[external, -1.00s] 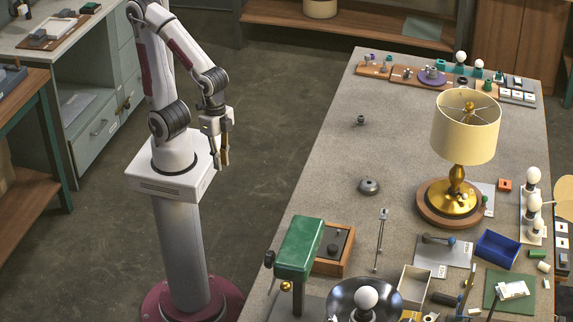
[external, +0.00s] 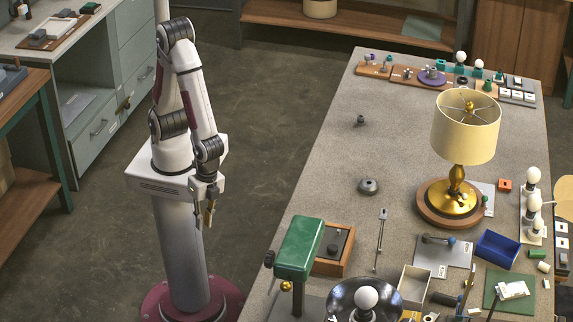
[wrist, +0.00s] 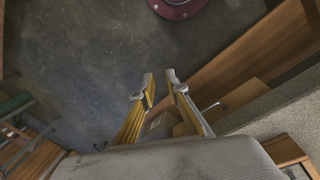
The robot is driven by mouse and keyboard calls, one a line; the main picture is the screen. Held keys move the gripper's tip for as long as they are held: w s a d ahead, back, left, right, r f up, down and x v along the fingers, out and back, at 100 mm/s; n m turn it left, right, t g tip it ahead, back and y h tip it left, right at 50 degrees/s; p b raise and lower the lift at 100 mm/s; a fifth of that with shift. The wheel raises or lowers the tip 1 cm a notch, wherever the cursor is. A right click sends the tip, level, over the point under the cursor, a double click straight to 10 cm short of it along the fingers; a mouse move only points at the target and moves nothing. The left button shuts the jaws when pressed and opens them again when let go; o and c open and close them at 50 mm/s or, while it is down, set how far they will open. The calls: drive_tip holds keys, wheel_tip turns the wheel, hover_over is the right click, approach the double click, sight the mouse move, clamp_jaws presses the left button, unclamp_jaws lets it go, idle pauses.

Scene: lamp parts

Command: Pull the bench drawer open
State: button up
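My gripper (external: 206,218) hangs in the air between my pedestal and the long bench (external: 330,150), with its fingers pointing down. In the wrist view its two yellow-sided fingers (wrist: 160,80) are apart with nothing held between the tips. A small pale bar handle (wrist: 211,106) shows to the right of the fingers, against a brown wooden front (wrist: 243,95) under the grey bench top (wrist: 285,110). This looks like the bench drawer, and it seems shut. The gripper is apart from the handle. The bench's drawer side is hidden in the external view.
A green-headed device (external: 298,247) and a wooden box (external: 335,250) stand near the bench's close left edge. A lamp (external: 465,127) and several small parts stand further right. The floor (external: 275,130) between my base and the bench is clear.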

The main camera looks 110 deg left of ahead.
drive_tip(key=d+f+m+t+y, duration=0.1)
drive_tip(key=d+f+m+t, duration=0.15)
drive_tip(key=f, duration=1.05)
drive_tip(key=d+f+m+t, duration=0.2)
drive_tip(key=d+f+t, duration=0.1)
drive_tip(key=f, duration=1)
drive_tip(key=w+a+m+t, duration=0.2)
drive_tip(key=w+m+t, duration=0.1)
drive_tip(key=w+t, duration=0.25)
drive_tip(key=w+r+m+t, duration=0.3)
drive_tip(key=w+r+t, duration=0.2)
drive_tip(key=r, duration=0.6)
drive_tip(key=shift+w+d+r+t, duration=0.2)
drive_tip(key=shift+w+d+t, duration=0.25)
drive_tip(key=shift+w, duration=0.7)
drive_tip(key=shift+w+f+m, duration=0.1)
drive_tip(key=shift+w+m, duration=0.15)
drive_tip(key=shift+x, duration=3.7)
